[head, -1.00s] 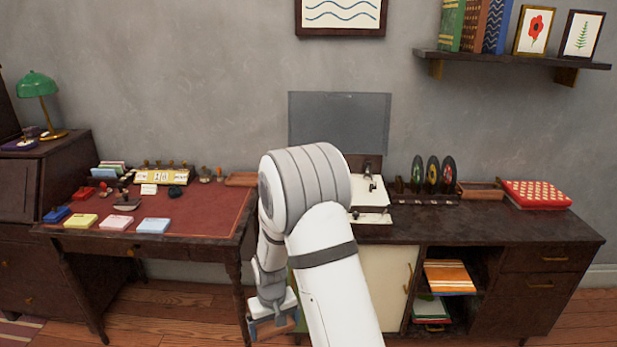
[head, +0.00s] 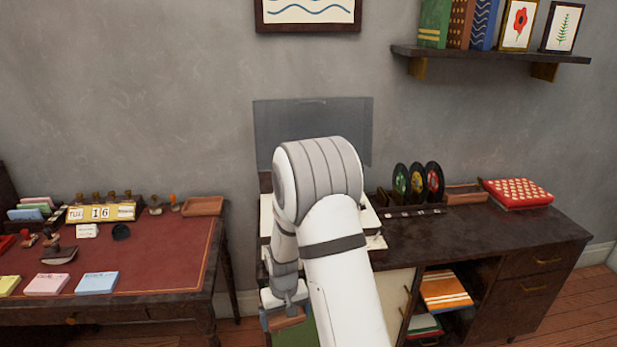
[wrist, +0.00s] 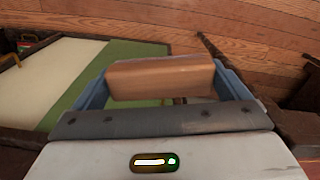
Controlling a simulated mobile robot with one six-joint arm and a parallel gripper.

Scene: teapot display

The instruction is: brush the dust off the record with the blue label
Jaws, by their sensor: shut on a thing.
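My gripper (head: 285,310) hangs low in front of the cabinet, shut on a brown wooden block that looks like the brush (wrist: 160,78). In the wrist view the block lies between the blue fingers; no bristles show. A record player (head: 375,224) with a raised clear lid (head: 266,125) stands on the cabinet top, mostly hidden behind my arm. Any record on it is hidden. Three dark records stand upright in a rack to its right: one with a green label (head: 400,182), one reddish, one yellowish. I see no blue label.
The dark cabinet (head: 470,240) has bare top in front of the rack, a wooden tray (head: 465,194) and a red patterned box (head: 517,193). Its pale door (head: 385,295) faces my gripper. A desk (head: 170,255) with stamps and coloured pads stands left. A shelf (head: 490,55) hangs above right.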

